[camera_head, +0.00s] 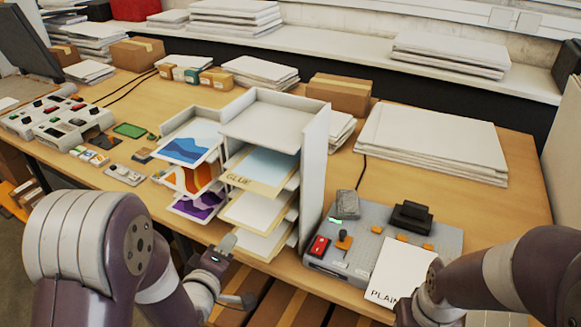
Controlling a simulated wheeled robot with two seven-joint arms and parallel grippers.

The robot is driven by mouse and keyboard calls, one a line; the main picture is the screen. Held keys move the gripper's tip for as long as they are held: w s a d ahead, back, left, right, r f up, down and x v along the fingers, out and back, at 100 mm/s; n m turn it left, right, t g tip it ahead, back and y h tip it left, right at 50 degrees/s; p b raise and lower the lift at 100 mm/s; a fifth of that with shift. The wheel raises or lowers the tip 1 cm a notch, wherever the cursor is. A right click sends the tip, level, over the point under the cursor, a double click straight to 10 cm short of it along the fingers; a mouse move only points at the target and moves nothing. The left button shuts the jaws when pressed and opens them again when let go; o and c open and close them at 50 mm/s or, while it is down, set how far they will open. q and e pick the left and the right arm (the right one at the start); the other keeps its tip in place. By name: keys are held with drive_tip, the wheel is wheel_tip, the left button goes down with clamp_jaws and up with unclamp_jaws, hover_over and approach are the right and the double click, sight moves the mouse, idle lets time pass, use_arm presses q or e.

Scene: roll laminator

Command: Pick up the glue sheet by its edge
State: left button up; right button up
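The glue sheet (264,165), pale blue with a tan front edge lettered "GLUE", lies in an upper compartment of the white shelf rack (315,170). Its lettered edge faces the front of the rack. My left gripper (226,246) is in front of the rack's lower left, below the glue sheet and apart from it. Its fingers are too small to tell open from shut. My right gripper (408,312) is low at the right, beside a white sheet marked "PLAIN" (398,270). My arm largely hides it.
Lower compartments hold pale sheets (254,212). A smaller rack with colourful prints (190,148) stands directly to the left. A grey device (345,262) with a red switch is to the right. Paper stacks (432,142) and a cardboard box (340,93) stand behind.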

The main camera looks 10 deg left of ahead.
sight(247, 184)
use_arm(q)
wheel_tip(247, 184, up, 6)
drive_tip(key=w+n+t+h, duration=0.1)
drive_tip(key=w+n+t, duration=0.1)
drive_tip(key=n+t, duration=0.15)
drive_tip(key=w+p, duration=0.1)
drive_tip(key=w, duration=0.2)
drive_tip(key=w+d+p, duration=0.1)
drive_tip(key=w+p, duration=0.1)
drive_tip(key=w, duration=0.2)
drive_tip(key=w+d+r+p, duration=0.1)
drive_tip(key=w+p, duration=0.1)
drive_tip(key=w, duration=0.2)
drive_tip(key=shift+w+d, duration=0.1)
drive_tip(key=shift+d, duration=0.05)
drive_tip(key=shift+w+f, duration=0.25)
drive_tip(key=shift+w, duration=0.2)
drive_tip(key=shift+s, duration=0.15)
clamp_jaws()
